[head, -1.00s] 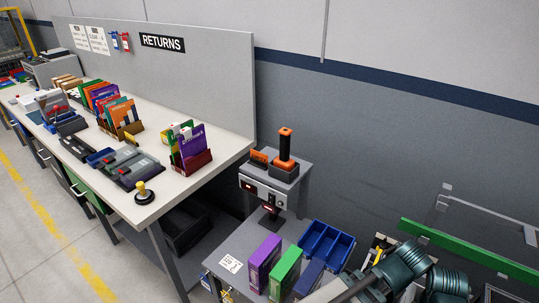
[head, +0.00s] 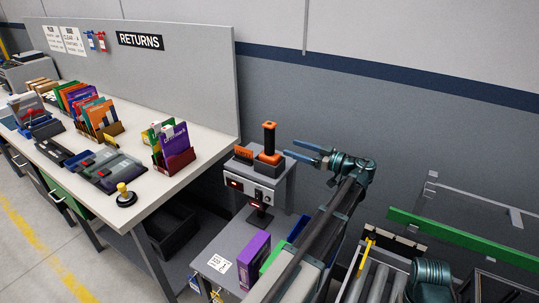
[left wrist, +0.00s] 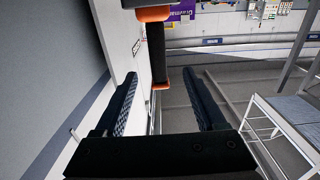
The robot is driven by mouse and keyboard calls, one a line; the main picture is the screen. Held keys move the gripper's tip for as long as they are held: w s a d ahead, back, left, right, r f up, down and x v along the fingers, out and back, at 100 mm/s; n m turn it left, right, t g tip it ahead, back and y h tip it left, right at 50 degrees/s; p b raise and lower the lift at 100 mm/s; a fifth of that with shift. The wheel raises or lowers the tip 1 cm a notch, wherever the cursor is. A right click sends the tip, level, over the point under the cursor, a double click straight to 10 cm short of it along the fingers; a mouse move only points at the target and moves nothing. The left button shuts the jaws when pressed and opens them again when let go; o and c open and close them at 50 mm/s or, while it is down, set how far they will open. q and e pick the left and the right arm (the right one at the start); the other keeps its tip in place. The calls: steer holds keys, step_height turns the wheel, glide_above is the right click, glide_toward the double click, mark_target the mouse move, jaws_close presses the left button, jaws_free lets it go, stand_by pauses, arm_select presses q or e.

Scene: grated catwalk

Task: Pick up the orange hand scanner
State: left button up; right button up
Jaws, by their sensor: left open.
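The orange hand scanner (head: 270,138) stands upright on the grey stand beside the bench, with a dark grip between an orange top and an orange lower part. My left gripper (head: 303,150) is to its right at about grip height, open, with its fingers pointing at it. In the left wrist view the scanner (left wrist: 157,52) shows between and beyond the two fingertips (left wrist: 160,75). No contact shows, and the gap between the fingers is empty near the palm. My right gripper is not in view.
A small orange-topped block (head: 243,154) sits left of the scanner on the grey stand (head: 278,185). The returns bench (head: 190,180) with boxes and trays lies left. A purple box (head: 254,258) stands below the stand. A green rail (head: 465,245) is at right.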

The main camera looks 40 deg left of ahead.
mark_target(273, 142)
arm_select(q)
steer(key=a, duration=0.5)
steer(key=s+a, duration=0.1)
steer(key=a, duration=0.1)
steer(key=shift+a, duration=0.7)
steer(key=shift+a, duration=0.1)
steer(key=a, duration=0.5)
jaws_close()
stand_by(0.7)
